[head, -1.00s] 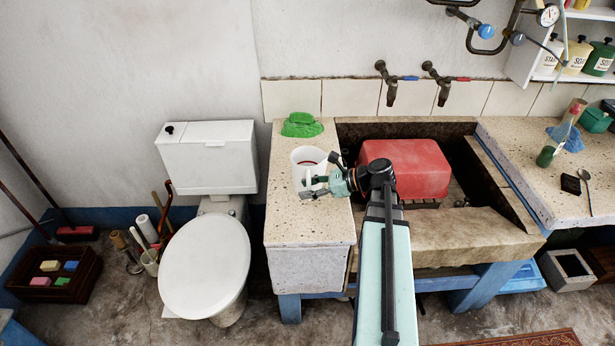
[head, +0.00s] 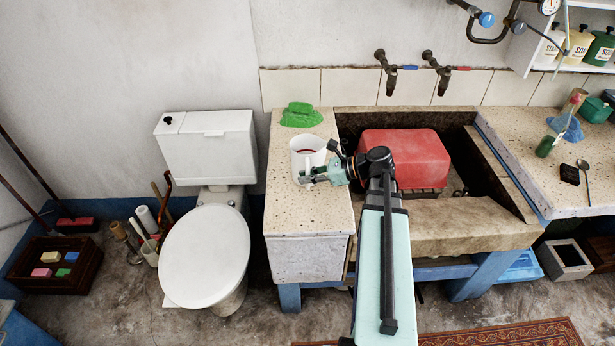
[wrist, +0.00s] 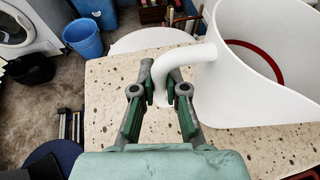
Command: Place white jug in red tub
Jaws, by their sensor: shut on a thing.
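The white jug (head: 304,146) is upright at the left stone counter, its open mouth up and a dark red ring showing inside. My gripper (head: 308,177) is at the jug's near side. In the wrist view my gripper (wrist: 160,92) is shut on the handle of the white jug (wrist: 225,95), one finger on each side. I cannot tell whether the jug's base touches the counter. The red tub (head: 405,155) sits in the stone trough, to the right of the jug, with a broad, closed-looking red face up. My arm hides part of its front.
A green cloth (head: 301,115) lies on the counter (head: 305,215) behind the jug. Two taps (head: 388,75) stick out above the trough (head: 470,222). The right slab holds a green bottle (head: 548,145), a blue cloth and a spoon. A toilet (head: 205,255) stands left of the counter.

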